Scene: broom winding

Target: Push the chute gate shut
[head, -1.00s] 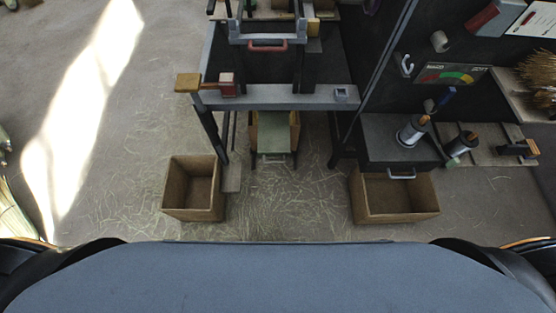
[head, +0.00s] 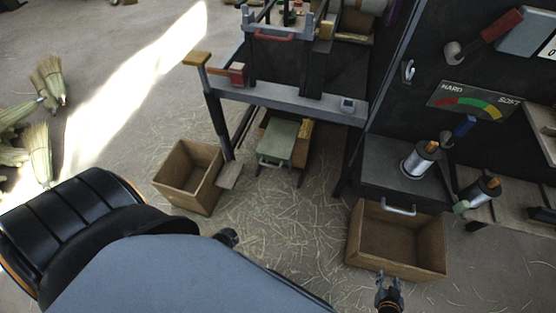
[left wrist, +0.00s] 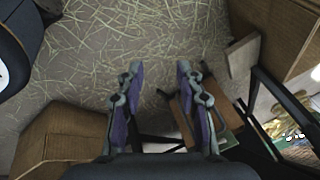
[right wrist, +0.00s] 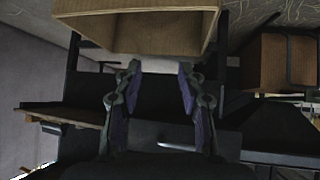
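I cannot tell for sure which part is the chute gate. A grey frame with a red handle (head: 275,37) stands at the bench's upper front. A green panel with a grey handle (head: 278,143) sits low under the bench. My right gripper (head: 388,282) is at the head view's bottom, in front of the right wooden bin; its fingers are apart and empty in the right wrist view (right wrist: 158,78). My left gripper (left wrist: 160,75) is open and empty above the straw-strewn floor; in the head view only a dark tip (head: 228,238) shows.
An open wooden bin (head: 180,190) stands left of the bench legs, another (head: 362,250) under a dark drawer cabinet (head: 400,178). Wire spools (head: 418,163) sit on the cabinet. Broom heads (head: 40,150) lie at the left.

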